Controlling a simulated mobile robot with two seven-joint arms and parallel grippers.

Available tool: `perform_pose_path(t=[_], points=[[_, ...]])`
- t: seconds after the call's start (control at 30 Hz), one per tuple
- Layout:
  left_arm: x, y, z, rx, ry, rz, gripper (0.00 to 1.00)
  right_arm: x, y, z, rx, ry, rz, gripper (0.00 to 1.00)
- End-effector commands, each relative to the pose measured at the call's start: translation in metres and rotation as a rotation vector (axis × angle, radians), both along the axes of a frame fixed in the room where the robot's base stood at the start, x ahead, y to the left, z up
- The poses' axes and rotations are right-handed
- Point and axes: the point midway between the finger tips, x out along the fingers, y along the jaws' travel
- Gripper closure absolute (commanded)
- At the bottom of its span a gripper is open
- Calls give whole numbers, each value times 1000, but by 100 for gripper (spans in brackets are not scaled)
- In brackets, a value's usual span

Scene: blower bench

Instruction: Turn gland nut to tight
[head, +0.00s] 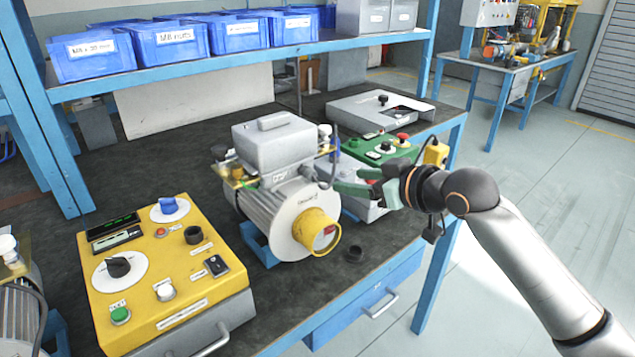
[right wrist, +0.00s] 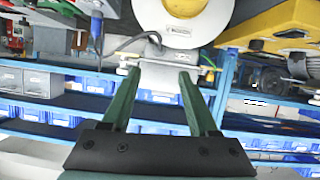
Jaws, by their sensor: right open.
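The blower motor (head: 262,205) stands on the bench with a grey terminal box (head: 272,140) on top and a white front disc (head: 290,222). A dark cable (head: 336,160) loops at the box's right side; the gland nut itself is too small or hidden to make out surely. My right gripper (head: 343,180) has green fingers and is open, just right of the motor and near that cable. In the right wrist view its fingers (right wrist: 157,76) are apart with nothing gripped; the white disc (right wrist: 186,22) and a dark cable (right wrist: 128,42) lie beyond them. My left gripper is not in view.
A yellow control box (head: 165,275) stands at front left. A green-topped control box (head: 378,150) is behind my right gripper. Blue bins (head: 178,42) line the shelf above. Dark mat (head: 190,150) behind the motor is clear.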

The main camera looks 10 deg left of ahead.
Motion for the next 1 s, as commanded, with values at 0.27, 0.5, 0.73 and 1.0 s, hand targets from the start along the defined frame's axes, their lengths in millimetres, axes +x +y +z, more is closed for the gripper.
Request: perform_pose_path(t=[0.27,0.5,0.73,1.0], points=[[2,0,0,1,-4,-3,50,15,19,-7,-4,-1,3,40],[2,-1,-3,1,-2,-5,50,36,44,-20,-3,-1,1,40],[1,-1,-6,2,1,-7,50,53,64,-32,-3,-1,1,40],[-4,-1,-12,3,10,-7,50,68,82,-41,-3,-2,2,40]])
